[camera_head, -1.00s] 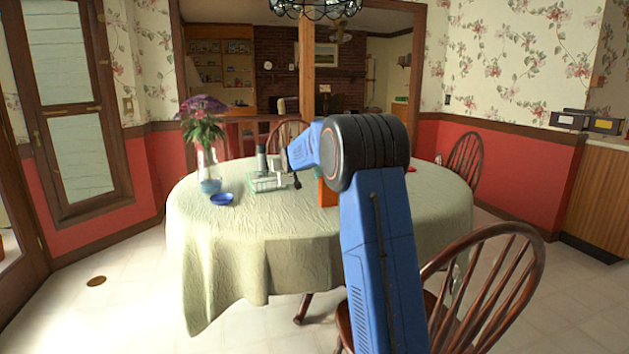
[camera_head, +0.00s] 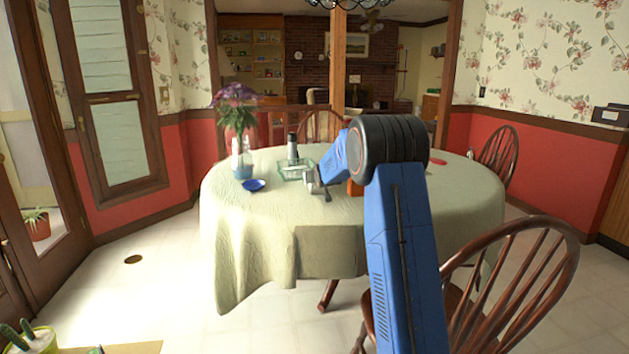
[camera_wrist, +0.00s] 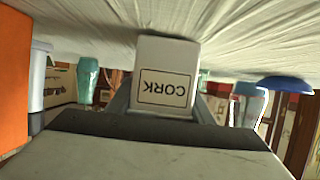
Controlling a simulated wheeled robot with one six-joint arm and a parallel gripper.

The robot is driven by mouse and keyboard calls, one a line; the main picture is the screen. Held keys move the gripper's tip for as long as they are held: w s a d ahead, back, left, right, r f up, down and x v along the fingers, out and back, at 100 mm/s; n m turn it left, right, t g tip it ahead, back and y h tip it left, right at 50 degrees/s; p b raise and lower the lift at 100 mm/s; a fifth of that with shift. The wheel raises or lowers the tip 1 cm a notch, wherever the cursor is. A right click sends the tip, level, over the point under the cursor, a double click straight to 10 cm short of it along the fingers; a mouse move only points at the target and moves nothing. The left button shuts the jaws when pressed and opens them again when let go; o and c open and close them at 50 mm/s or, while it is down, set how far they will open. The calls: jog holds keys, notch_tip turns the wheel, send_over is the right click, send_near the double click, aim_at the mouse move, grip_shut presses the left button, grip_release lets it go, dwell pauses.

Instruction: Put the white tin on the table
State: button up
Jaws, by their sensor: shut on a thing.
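The white tin (camera_wrist: 165,75), marked CORK, is between the fingers of my gripper (camera_wrist: 163,106) in the wrist view. The lettering appears upside down there. My gripper is shut on it. In the head view my gripper (camera_head: 314,183) is low over the near middle of the table (camera_head: 270,225), left of an orange box and in front of a glass dish. The tin's base is at or just above the pale green cloth; I cannot tell whether it touches.
The orange box (camera_head: 355,188) stands close to the right of my gripper. The glass dish (camera_head: 295,173), a dark-topped cylinder (camera_head: 292,148), a blue bowl (camera_head: 254,185) and a flower vase (camera_head: 241,160) are behind and left. The cloth in front is clear. A wooden chair (camera_head: 520,270) stands at right.

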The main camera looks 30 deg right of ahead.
jog(key=shift+f, duration=0.1)
jog(key=o, duration=1.2)
